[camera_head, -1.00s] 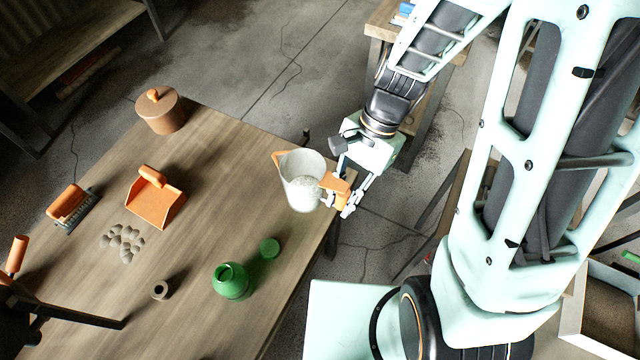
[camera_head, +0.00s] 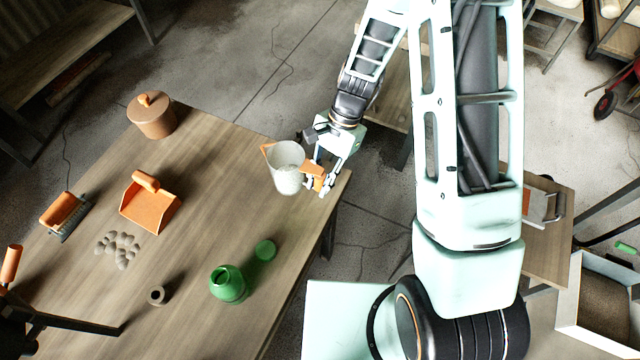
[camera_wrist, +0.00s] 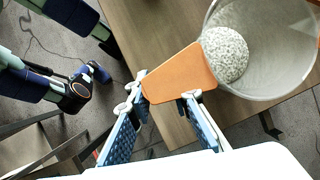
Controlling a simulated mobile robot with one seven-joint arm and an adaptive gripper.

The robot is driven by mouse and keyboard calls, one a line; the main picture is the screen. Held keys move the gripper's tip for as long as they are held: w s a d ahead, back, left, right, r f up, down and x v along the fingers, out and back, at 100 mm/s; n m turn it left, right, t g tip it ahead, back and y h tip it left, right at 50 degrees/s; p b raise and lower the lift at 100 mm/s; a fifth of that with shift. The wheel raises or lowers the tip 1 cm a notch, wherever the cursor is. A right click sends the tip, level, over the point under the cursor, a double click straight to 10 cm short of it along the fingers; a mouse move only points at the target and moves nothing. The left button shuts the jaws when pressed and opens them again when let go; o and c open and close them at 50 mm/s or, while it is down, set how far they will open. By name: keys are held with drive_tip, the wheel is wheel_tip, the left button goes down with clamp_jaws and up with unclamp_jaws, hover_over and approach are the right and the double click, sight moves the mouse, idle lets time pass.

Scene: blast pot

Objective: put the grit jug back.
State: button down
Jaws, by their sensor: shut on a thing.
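The grit jug (camera_head: 286,170) is a pale, see-through jug with an orange spout and an orange handle, holding some white grit. My gripper (camera_head: 322,187) is shut on its orange handle at the right edge of the wooden table (camera_head: 215,165). In the wrist view the jug (camera_wrist: 285,45) is at the upper right, and the handle lies between my gripper's two blue-padded fingers (camera_wrist: 163,112). The grit (camera_wrist: 226,54) gathers at the handle side of the jug. I cannot tell whether the jug touches the tabletop.
A side table (camera_head: 548,240) and a grit-filled box (camera_head: 604,305) stand at right.

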drive_tip(key=shift+f, duration=0.95)
drive_tip(key=shift+f, duration=0.25)
drive_tip(key=c, duration=1.8)
unclamp_jaws()
drive_tip(key=shift+r, duration=0.1)
drive_tip(key=shift+o, duration=0.2)
drive_tip(key=v, duration=1.2)
drive_tip(key=shift+r, duration=0.15)
